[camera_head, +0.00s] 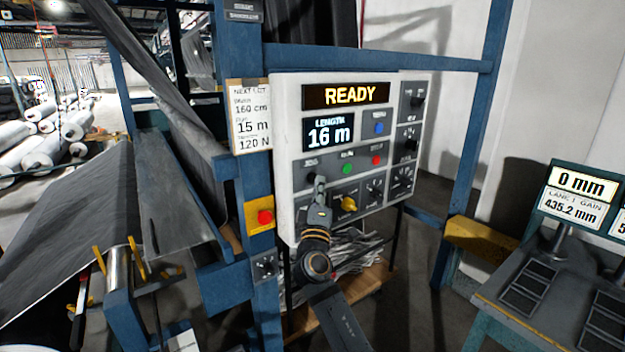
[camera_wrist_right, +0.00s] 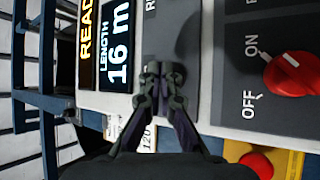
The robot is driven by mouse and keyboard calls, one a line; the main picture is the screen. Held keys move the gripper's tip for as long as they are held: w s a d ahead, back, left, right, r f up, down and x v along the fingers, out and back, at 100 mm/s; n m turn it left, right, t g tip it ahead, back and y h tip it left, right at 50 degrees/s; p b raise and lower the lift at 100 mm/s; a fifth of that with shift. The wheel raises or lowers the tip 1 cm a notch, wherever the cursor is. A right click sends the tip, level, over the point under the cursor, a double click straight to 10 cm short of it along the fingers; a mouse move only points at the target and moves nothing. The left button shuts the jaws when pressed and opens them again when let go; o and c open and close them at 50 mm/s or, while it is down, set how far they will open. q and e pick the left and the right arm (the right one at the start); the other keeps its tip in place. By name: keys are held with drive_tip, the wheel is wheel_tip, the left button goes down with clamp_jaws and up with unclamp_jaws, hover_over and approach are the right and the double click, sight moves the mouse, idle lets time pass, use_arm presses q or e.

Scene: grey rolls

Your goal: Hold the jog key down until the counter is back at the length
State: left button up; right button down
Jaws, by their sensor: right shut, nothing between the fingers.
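The control panel (camera_head: 290,130) shows READY on its upper display (camera_head: 346,95). The counter (camera_head: 329,132) under it reads LENGTH 16 m; the wrist view also shows 16 m on the counter (camera_wrist_right: 117,47). The jog key seems to be at the left end of the button row, where my gripper hides most of it. My right gripper (camera_head: 319,186) is shut and empty, its tips in front of that end of the row. In the wrist view the closed fingertips (camera_wrist_right: 163,72) are over the panel face; I cannot tell whether they touch a key. My left gripper is out of view.
A card (camera_head: 251,115) left of the panel reads 15 m. A green button (camera_head: 347,168), red button (camera_head: 376,160), blue button (camera_head: 379,128) and yellow knob (camera_head: 348,204) sit nearby. A red ON/OFF knob (camera_wrist_right: 291,74) and red stop button (camera_head: 264,217) are close to my right arm.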

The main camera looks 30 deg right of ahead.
idle(0.8)
drive_tip(key=shift+w+b, duration=0.35)
drive_tip(key=shift+w, duration=0.1)
drive_tip(key=shift+w+a+b, duration=0.1)
drive_tip(key=shift+w+b, duration=0.3)
idle(0.5)
drive_tip(key=shift+s, duration=0.1)
idle(2.7)
drive_tip(key=shift+s, duration=0.75)
drive_tip(key=shift+s, duration=0.1)
